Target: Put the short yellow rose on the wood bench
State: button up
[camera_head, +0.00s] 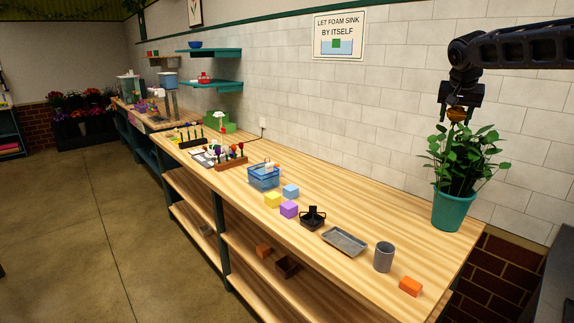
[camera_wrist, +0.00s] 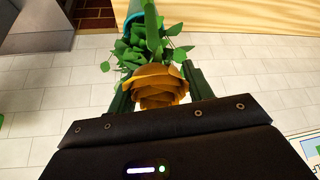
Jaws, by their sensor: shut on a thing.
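My gripper (camera_head: 457,106) is at the upper right of the head view, pointing down over a potted plant. It is shut on a yellow-orange rose (camera_head: 459,115). In the wrist view the rose bloom (camera_wrist: 158,88) fills the gap between the two fingers of my gripper (camera_wrist: 158,72). Leaves show behind the bloom; I cannot tell which belong to the rose, and its stem is mostly hidden. The wood bench (camera_head: 385,211) runs from the right front to the far left, below my gripper.
The teal pot (camera_head: 455,211) with its leafy plant (camera_head: 462,163) stands at the bench's right end. A grey cup (camera_head: 384,257), orange block (camera_head: 411,287), metal tray (camera_head: 345,242), black holder (camera_head: 312,218) and blue basket (camera_head: 263,178) line the front. The strip behind them is clear.

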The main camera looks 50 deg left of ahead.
jog(key=s+a+f+n, duration=0.1)
jog(key=s+a+f, duration=0.1)
jog(key=s+a, duration=0.3)
notch_tip(320, 180, down, 20)
jog(key=w, duration=0.1)
jog(key=shift+a+r+y, duration=0.2)
jog(key=shift+a+y, duration=0.1)
jog(key=shift+a, duration=0.15)
jog(key=shift+f, duration=0.1)
jog(key=o, duration=0.8)
jog(key=shift+c, duration=0.2)
jog(key=shift+w, duration=0.1)
jog(key=v, duration=1.2)
jog(key=shift+w+r, duration=0.15)
jog(key=shift+r, duration=0.1)
